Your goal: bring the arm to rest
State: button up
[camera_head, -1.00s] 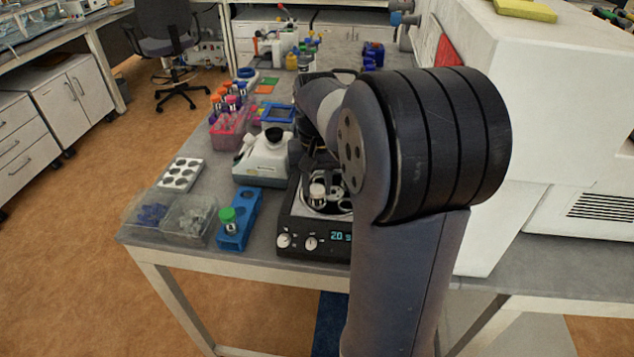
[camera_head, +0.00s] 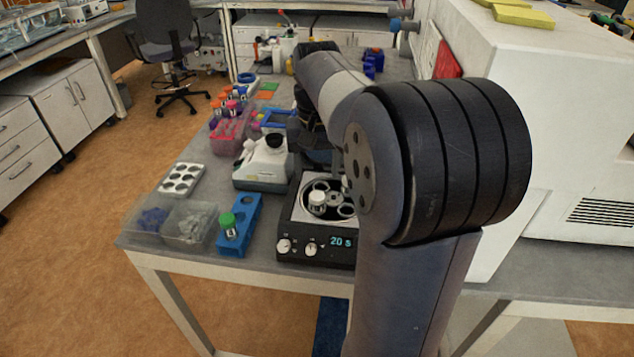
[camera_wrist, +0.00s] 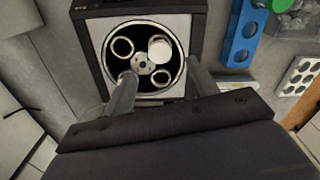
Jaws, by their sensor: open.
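My arm crosses the right half of the head view, and its far end reaches over the bench. The display reads 20 s. My gripper's fingers are not clear in the head view.
Left of the centrifuge stand a blue rack (camera_head: 246,215) with a green-capped vial (camera_head: 228,224), a white device (camera_head: 262,165), clear bins (camera_head: 190,224) and a white well plate (camera_head: 182,180). A large white machine (camera_head: 560,130) stands close on the arm's right.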

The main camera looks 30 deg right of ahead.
aim_at(317, 195)
jog(key=shift+r, duration=2.4)
jog(key=shift+f, duration=0.15)
jog(key=shift+f, duration=4.8)
jog(key=shift+f, duration=0.15)
jog(key=shift+f, duration=0.2)
notch_tip(317, 195, up, 11)
notch_tip(317, 195, down, 11)
jog(key=shift+r, duration=0.1)
notch_tip(317, 195, up, 5)
jog(key=p, duration=0.3)
jog(key=shift+r, duration=0.3)
